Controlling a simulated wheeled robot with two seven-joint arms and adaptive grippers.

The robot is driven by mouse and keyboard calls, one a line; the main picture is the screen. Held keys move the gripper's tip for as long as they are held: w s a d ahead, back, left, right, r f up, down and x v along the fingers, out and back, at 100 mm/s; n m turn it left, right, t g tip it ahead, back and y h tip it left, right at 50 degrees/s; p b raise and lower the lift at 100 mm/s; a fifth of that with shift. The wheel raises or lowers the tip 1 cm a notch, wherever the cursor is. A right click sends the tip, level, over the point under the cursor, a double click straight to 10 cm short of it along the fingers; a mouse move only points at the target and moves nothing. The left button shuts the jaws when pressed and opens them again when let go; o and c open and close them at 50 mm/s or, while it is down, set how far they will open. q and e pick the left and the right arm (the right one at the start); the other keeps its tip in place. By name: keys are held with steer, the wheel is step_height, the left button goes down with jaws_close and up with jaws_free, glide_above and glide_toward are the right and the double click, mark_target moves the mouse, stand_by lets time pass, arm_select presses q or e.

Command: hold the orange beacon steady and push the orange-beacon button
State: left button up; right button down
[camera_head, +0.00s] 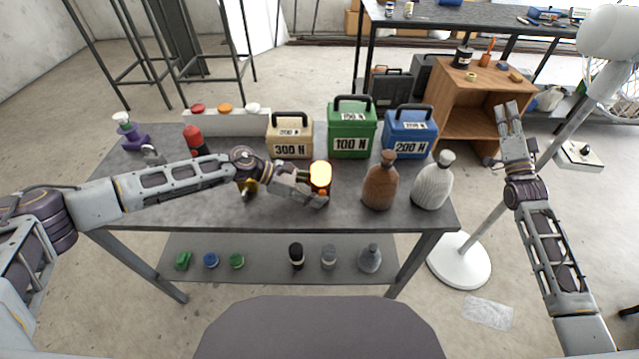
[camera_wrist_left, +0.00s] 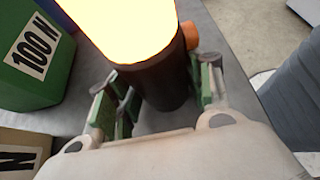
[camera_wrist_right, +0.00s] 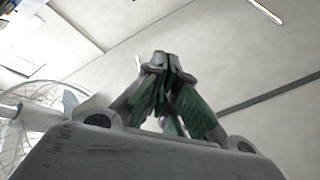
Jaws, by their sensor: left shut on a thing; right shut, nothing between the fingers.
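The orange beacon (camera_head: 320,174) stands near the middle of the table with its dome glowing bright yellow-orange. In the left wrist view its dark base (camera_wrist_left: 155,85) is between the fingers of my left gripper (camera_head: 313,193), which is shut on it. My right gripper (camera_head: 508,118) is shut and empty, raised to the right of the table.
Tan (camera_head: 290,135), green (camera_head: 352,127) and blue (camera_head: 411,130) weight cases stand behind the beacon. A brown bottle (camera_head: 380,182) and a white bottle (camera_head: 432,182) stand right of it. A white box (camera_head: 235,123) at the back left has red, orange and white tops.

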steer(key=s+a+r+n+t+y, duration=0.2)
steer(key=s+a+r+y, duration=0.2)
steer(key=a+r+y, duration=0.35)
steer(key=s+a+r+n+g+y, duration=0.2)
steer(key=s+a+y, duration=0.2)
steer(key=a, duration=0.6)
steer(key=s+a+f+n+g+y, duration=0.1)
steer(key=s+a+f+g+y, duration=0.35)
steer(key=a+f, duration=1.2)
steer(key=n+g+h, duration=0.1)
steer(key=n+g, duration=0.1)
steer(key=g, duration=0.4)
glide_toward(322, 193)
steer(key=s+a, duration=0.6)
steer(key=s, duration=0.1)
steer(key=shift+w+a+r, duration=0.15)
steer(key=shift+a+r, duration=0.05)
steer(key=shift+w, duration=0.15)
steer(key=shift+w+a, duration=0.25)
steer(key=shift+w, duration=1.9)
steer(key=shift+w+a, duration=0.2)
steer(key=shift+w, duration=1.9)
